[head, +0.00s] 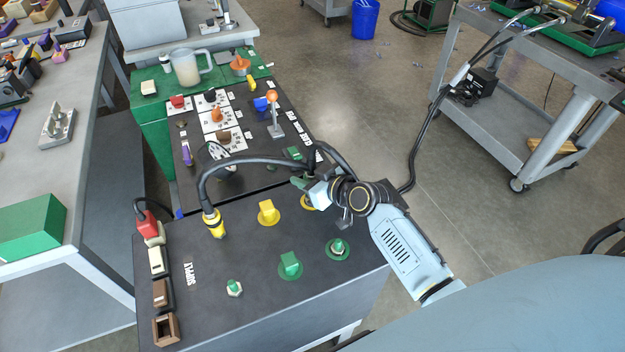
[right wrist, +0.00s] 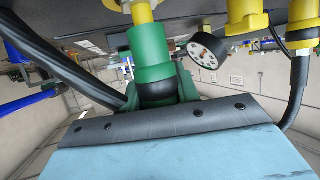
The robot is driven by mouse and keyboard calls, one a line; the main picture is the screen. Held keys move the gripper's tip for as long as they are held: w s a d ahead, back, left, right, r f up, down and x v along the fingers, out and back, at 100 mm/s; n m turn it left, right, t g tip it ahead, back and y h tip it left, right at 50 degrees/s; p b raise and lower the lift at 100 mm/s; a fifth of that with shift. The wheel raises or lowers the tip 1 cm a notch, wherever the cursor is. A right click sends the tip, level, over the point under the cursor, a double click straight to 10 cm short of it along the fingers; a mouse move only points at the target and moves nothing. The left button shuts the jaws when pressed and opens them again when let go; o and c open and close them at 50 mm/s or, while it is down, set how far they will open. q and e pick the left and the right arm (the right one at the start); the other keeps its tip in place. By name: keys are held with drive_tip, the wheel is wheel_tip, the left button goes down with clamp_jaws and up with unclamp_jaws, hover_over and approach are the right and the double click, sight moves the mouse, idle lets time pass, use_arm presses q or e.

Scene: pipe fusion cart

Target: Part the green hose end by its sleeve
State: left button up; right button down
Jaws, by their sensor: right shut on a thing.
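My right gripper (head: 312,188) is at the far right part of the black panel (head: 215,265) and is shut on the green hose end. A small part of the green hose end (head: 298,183) shows at its fingers in the head view. In the right wrist view, the green hose end's sleeve (right wrist: 149,50) is close in front of the gripper, against a yellow fitting (right wrist: 143,12). I cannot tell whether the two are still joined. In the head view a yellow ring (head: 307,202) shows partly under the gripper. My left gripper is not in view.
A yellow hose end (head: 214,224) stands on the panel, with its black hose arching towards my gripper. A yellow handle (head: 268,212), a green handle (head: 290,265) and green fittings (head: 337,248) stand nearby. A round gauge (right wrist: 207,50) is beside the sleeve. Open floor lies right.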

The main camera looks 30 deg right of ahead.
drive_tip(key=shift+r+p, duration=1.9)
drive_tip(key=shift+r, duration=0.3)
wheel_tip(320, 180, up, 9)
drive_tip(key=p, duration=0.8)
